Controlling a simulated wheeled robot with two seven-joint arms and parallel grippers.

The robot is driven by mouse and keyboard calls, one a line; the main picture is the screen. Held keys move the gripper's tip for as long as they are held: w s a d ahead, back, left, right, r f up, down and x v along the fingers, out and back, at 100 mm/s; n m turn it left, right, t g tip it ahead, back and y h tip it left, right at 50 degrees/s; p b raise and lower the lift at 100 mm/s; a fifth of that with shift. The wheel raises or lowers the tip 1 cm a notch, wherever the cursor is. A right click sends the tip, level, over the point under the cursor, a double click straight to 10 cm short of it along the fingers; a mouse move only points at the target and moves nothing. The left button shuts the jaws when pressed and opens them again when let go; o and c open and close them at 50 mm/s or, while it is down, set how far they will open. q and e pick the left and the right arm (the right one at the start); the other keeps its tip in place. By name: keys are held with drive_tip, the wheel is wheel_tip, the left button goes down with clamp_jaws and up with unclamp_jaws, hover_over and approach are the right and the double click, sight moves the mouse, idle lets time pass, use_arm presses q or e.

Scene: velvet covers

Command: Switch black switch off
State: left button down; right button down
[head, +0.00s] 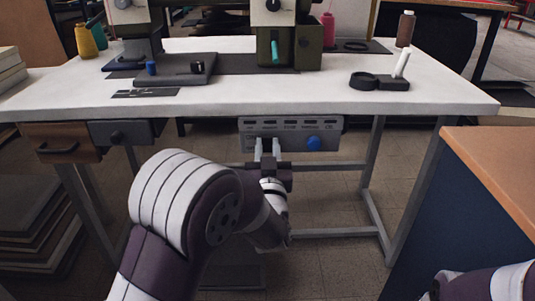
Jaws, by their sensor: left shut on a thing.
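A grey control panel (290,124) with a row of labels hangs under the front edge of the white sewing table. A round blue knob (313,143) sits on its right half. My left gripper (267,146) is at the left half of the panel, its two pale fingers pointing at the panel face. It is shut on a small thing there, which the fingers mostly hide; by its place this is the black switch. The switch's position cannot be made out. Only part of my right arm shows at the lower right; its gripper is out of view.
The white table (440,98) carries sewing machines, thread spools and a dark stand (380,82). A wooden drawer (62,142) hangs at the left. A blue cabinet with an orange-brown top (495,165) stands at the right. Dark stacked slabs (35,225) lie at the lower left.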

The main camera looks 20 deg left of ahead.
use_arm(q)
drive_tip(key=c, duration=0.9)
unclamp_jaws()
drive_tip(key=p+v, duration=0.3)
drive_tip(key=v, duration=0.9)
drive_tip(key=shift+s+d+f+p, duration=0.1)
drive_tip(key=shift+s+p, duration=0.25)
